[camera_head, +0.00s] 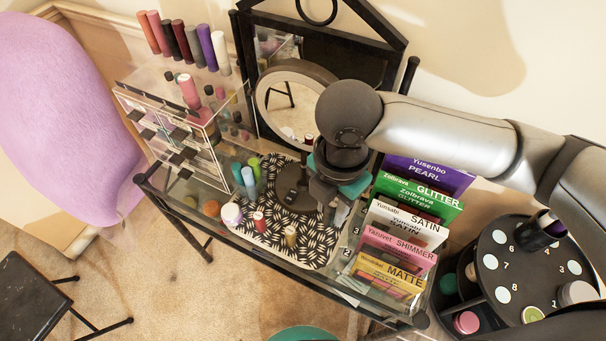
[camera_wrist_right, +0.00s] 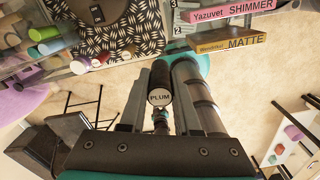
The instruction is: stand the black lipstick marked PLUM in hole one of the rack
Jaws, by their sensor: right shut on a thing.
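My right gripper (camera_head: 335,208) points down over the right part of the glass table, left of the palette stand. In the right wrist view it is shut on a black lipstick (camera_wrist_right: 160,78), whose light round end reads PLUM. In the head view the gripper largely hides this lipstick. A round black stand (camera_head: 518,262) at the lower right carries numbered white discs; a dark lipstick (camera_head: 540,226) stands on it. My left gripper is not in view.
A palette stand (camera_head: 350,268) holds several labelled palettes just right of my gripper. A round mirror (camera_head: 291,95) stands behind it. A clear organizer (camera_head: 168,140) with lipsticks on top is at left. A patterned mat (camera_head: 275,232) carries small cosmetics.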

